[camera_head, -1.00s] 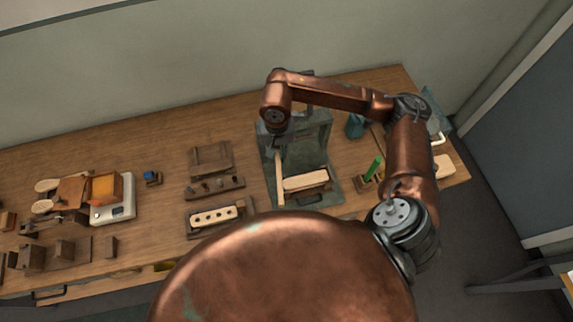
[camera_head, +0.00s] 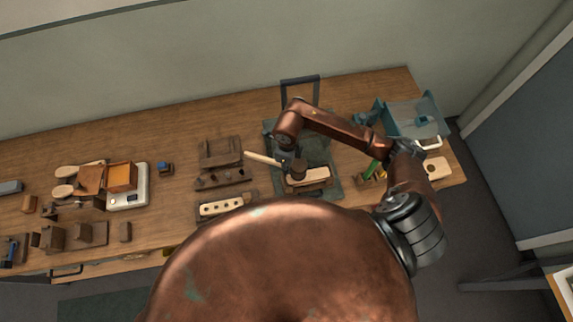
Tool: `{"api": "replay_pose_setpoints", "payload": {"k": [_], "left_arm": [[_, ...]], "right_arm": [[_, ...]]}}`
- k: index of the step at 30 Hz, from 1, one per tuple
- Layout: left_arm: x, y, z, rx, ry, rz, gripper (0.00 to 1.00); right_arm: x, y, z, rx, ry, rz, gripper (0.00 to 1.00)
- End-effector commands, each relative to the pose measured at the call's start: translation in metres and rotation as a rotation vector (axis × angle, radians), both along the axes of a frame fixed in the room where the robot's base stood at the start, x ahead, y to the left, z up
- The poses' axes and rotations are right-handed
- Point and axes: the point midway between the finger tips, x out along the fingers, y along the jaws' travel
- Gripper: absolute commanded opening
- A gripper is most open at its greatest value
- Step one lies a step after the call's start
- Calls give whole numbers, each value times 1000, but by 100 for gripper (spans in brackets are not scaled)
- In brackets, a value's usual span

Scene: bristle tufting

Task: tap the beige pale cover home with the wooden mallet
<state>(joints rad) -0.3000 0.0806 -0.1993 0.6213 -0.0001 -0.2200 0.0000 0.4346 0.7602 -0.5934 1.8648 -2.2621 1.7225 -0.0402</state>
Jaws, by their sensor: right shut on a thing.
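The wooden mallet (camera_head: 262,159) is in my right gripper (camera_head: 287,155), its pale handle pointing left. A dark, blunt shape at the gripper, probably the mallet head, is over the left end of the beige pale cover (camera_head: 316,175). I cannot tell whether it touches the cover. The cover is a long pale piece lying on a dark green-grey fixture (camera_head: 330,190). My arm and the gripper hide part of the fixture and the cover's left end. My left gripper is not in view.
A pale block with several holes (camera_head: 221,207) and dark wooden racks (camera_head: 220,155) stand left of the fixture. Farther left is a white scale (camera_head: 141,190) with an orange-brown box (camera_head: 121,177). A teal bin (camera_head: 414,119) and a green upright piece (camera_head: 373,168) are at right.

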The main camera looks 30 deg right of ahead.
Motion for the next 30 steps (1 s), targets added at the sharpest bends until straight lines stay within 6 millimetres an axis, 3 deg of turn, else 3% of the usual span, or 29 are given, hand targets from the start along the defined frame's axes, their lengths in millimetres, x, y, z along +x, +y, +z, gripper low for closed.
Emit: {"api": "replay_pose_setpoints", "payload": {"k": [5, 30], "left_arm": [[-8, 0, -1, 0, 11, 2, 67], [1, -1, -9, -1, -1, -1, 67]], "right_arm": [[0, 0, 0, 1, -1, 2, 0], [2, 2, -4, 0, 0, 4, 0]]}}
